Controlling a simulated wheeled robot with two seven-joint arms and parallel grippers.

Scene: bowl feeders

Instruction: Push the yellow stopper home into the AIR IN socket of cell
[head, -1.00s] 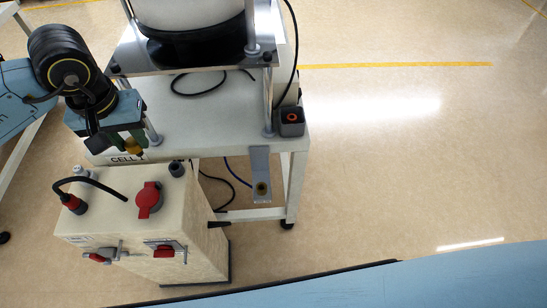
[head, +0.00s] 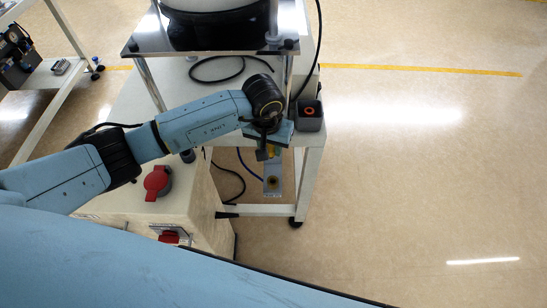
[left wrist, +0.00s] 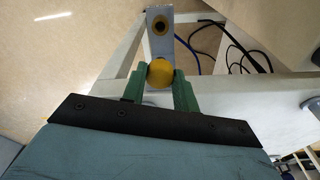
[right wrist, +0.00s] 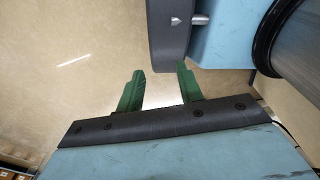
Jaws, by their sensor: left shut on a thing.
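My left gripper (left wrist: 159,82) is shut on the yellow stopper (left wrist: 160,73), whose round end shows between the green fingers. In the head view, the left gripper (head: 268,150) is at the front right corner of the white cell table, and the stopper is mostly hidden there. A brass-ringed socket with a dark hole (left wrist: 160,25) sits on a pale bracket plate hanging from the table's front edge; it also shows in the head view (head: 272,182). The stopper is apart from the socket. No AIR IN lettering is readable. My right gripper (right wrist: 160,72) is open and empty.
A cream cabinet with a red rotary switch (head: 157,182) stands left of the bracket, under my left arm. Black and blue hoses hang below the table. The floor at right is clear.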

